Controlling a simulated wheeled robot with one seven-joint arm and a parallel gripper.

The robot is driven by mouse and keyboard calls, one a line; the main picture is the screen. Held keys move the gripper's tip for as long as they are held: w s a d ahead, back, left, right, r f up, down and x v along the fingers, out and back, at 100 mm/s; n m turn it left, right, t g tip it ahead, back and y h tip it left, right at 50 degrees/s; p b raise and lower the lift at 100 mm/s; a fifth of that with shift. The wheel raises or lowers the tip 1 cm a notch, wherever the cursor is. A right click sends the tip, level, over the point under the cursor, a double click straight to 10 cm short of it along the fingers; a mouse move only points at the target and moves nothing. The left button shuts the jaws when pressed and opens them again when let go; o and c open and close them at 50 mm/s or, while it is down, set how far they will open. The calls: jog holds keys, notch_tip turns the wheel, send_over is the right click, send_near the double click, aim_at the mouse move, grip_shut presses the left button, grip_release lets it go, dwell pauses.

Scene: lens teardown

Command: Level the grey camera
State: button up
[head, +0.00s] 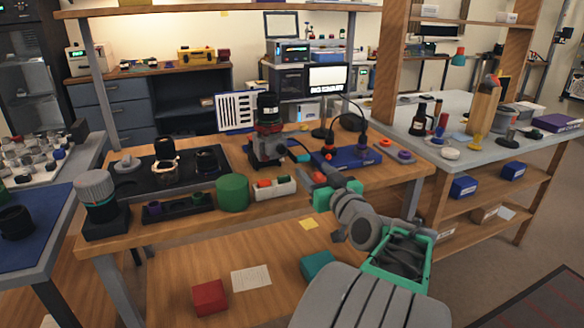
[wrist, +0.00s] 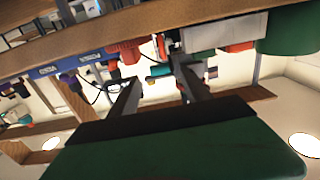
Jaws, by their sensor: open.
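The grey camera (head: 268,148) is on the wooden workbench in the head view, with a dark lens (head: 267,107) standing up above its body. I cannot tell its exact tilt at this size. My gripper (wrist: 157,82) is open and empty in the wrist view, its two dark fingers apart and pointing toward the bench. In the head view my arm reaches in from the lower right to the bench's front edge, to the right of and nearer than the camera. In the wrist view, turned upside down, I cannot clearly make out the camera.
A green cylinder (head: 232,192) and a white tray (head: 272,189) of small parts stand near the bench's front edge. A blue tray (head: 346,157) lies right of the camera. A dark mat (head: 130,182) with lens parts covers the left. A cable shows in the wrist view (wrist: 97,92).

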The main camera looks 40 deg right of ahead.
aim_at(305, 160)
jog(key=shift+w+d+r, duration=0.15)
jog(key=shift+w, duration=0.3)
jog(key=x, duration=0.7)
jog(key=shift+w+d+b, duration=0.1)
jog(key=shift+w+b, duration=0.05)
jog(key=shift+b, duration=0.15)
jog(key=shift+c, duration=0.3)
jog(key=c, duration=0.6)
grip_shut()
jog(key=shift+d, duration=0.1)
